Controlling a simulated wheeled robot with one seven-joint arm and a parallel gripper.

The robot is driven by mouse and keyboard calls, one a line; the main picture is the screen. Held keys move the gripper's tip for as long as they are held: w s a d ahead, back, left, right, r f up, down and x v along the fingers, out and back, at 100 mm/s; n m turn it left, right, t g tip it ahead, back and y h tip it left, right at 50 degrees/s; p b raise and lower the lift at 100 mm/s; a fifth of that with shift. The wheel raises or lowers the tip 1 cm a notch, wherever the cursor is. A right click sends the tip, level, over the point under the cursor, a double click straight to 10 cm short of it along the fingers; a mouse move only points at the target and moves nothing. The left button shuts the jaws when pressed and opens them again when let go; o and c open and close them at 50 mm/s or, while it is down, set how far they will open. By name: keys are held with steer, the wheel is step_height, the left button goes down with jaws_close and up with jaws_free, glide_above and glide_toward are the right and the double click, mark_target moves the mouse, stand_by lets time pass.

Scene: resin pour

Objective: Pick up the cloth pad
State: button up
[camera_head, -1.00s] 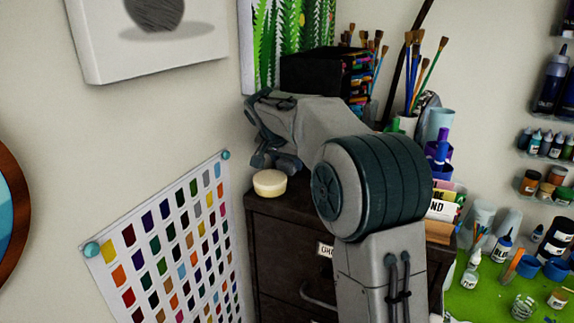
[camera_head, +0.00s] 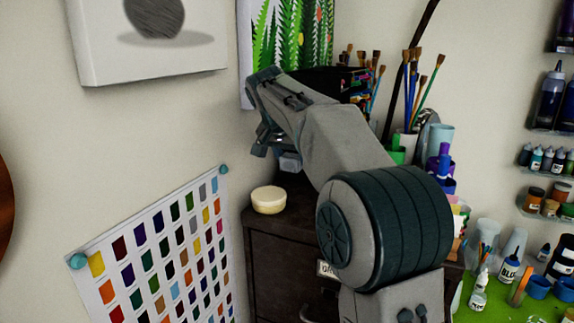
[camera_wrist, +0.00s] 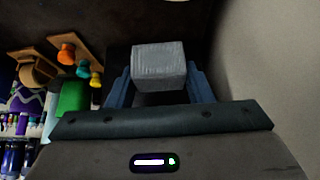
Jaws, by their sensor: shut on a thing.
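A pale grey, block-shaped cloth pad (camera_wrist: 160,66) is between the two fingers of my gripper (camera_wrist: 160,84) in the wrist view. The fingers touch its sides and are shut on it. In the head view, my gripper (camera_head: 272,150) is above the top of the dark cabinet, near the wall. The pad (camera_head: 290,162) shows there as a small light grey piece under the fingers, apart from the cabinet top. My arm hides part of the cabinet top behind it.
A round cream tub (camera_head: 269,201) stands on the dark cabinet's (camera_head: 285,250) front left corner, below my gripper. Paint brushes (camera_head: 415,85) in cups and a dark organiser (camera_head: 330,80) stand behind my arm. The green work surface (camera_head: 500,300) at right holds bottles and cups.

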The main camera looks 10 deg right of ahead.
steer(key=s+d+b, duration=0.2)
steer(key=s+b, duration=0.4)
steer(key=s, duration=1)
steer(key=shift+s+d, duration=0.2)
steer(key=shift+d, duration=0.1)
